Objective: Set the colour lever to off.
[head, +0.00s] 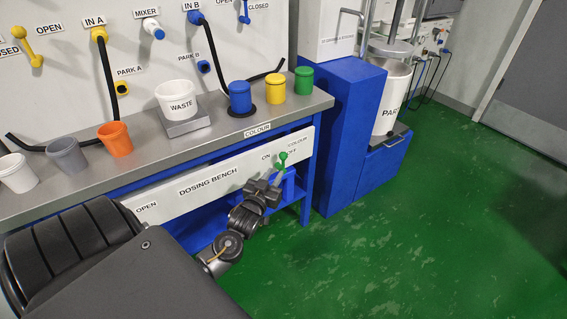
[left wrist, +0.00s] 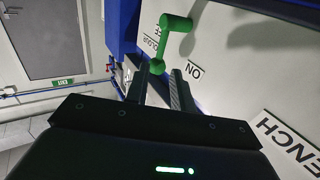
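The green colour lever (head: 283,157) is on the white front panel of the dosing bench, by the ON and OFF labels, near the bench's right end. In the left wrist view the lever (left wrist: 176,23) has a round end close to my fingertips. My left gripper (head: 271,183) is just below and in front of the lever in the head view. In the left wrist view its two fingers (left wrist: 161,82) are apart, with the green ball at or just beyond the gap. I cannot tell whether they touch it. My right gripper is not in view.
The bench top (head: 215,135) carries a waste tub (head: 177,101), an orange cup (head: 115,139), a grey cup (head: 67,155) and blue, yellow and green containers. A blue cabinet (head: 345,135) stands right of the panel. Green floor (head: 430,220) is open at right.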

